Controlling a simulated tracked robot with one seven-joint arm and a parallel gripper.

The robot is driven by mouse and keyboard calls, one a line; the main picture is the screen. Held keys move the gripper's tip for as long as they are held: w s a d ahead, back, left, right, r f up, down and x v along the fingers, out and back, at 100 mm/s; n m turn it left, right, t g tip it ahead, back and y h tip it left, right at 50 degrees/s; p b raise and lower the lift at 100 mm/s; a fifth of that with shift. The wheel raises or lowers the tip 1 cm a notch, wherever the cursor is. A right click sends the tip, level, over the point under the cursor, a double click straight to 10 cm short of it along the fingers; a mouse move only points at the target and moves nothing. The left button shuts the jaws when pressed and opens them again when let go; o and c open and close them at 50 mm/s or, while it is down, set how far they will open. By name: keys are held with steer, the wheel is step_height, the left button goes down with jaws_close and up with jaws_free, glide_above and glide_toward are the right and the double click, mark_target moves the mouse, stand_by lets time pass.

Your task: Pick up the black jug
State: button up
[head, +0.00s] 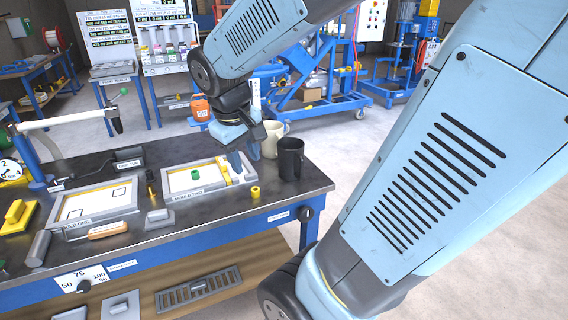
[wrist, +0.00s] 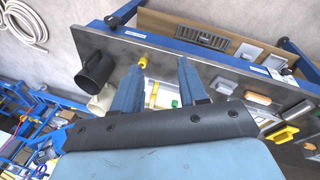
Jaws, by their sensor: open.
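The black jug (head: 290,158) stands upright near the right end of the dark bench top (head: 240,207). A cream jug (head: 272,139) stands right behind it. My gripper (head: 243,178) is open and empty, left of both jugs and above the tray marked mould two (head: 178,181). In the wrist view the black jug (wrist: 95,70) is left of my two blue fingers (wrist: 158,75), outside the gap between them. The cream jug (wrist: 101,101) is partly hidden by the left finger.
A small yellow ring (head: 255,192) lies on the bench just in front of my gripper. A second tray (head: 95,203), an orange-handled tool (head: 107,230) and a yellow float (head: 14,216) lie further left. Bare bench top shows in front of the black jug.

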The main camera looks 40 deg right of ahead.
steer(key=w+d+f+n+g+h, duration=0.3)
steer(key=w+d+f+h, duration=0.15)
steer(key=f, duration=0.25)
steer(key=w+d+f+n+g+h, duration=0.3)
steer(key=d+f, duration=0.3)
steer(key=f, duration=0.1)
steer(key=n+t+h, duration=0.3)
steer(key=n+h, duration=0.5)
steer(key=n, duration=0.1)
glide_toward(301, 178)
steer(key=shift+y, duration=0.25)
steer(key=a+r, duration=0.2)
steer(key=a, duration=0.1)
steer(key=shift+w+a+r, duration=0.1)
steer(key=shift+a+r, duration=0.05)
steer(key=shift+a, duration=0.05)
steer(key=shift+w+d+f+n, duration=0.1)
steer(key=shift+w+f+n, duration=0.15)
steer(key=shift+f+n, duration=0.2)
steer(key=shift+t, duration=0.4)
steer(key=d, duration=0.7)
steer(key=shift+s+d+f, duration=0.1)
steer(key=shift+s+d, duration=0.05)
steer(key=shift+d, duration=0.25)
steer(key=shift+s+d, duration=0.15)
steer(key=shift+d, duration=1.35)
steer(key=shift+s+d, duration=0.15)
steer(key=shift+d, duration=1.35)
jaws_close()
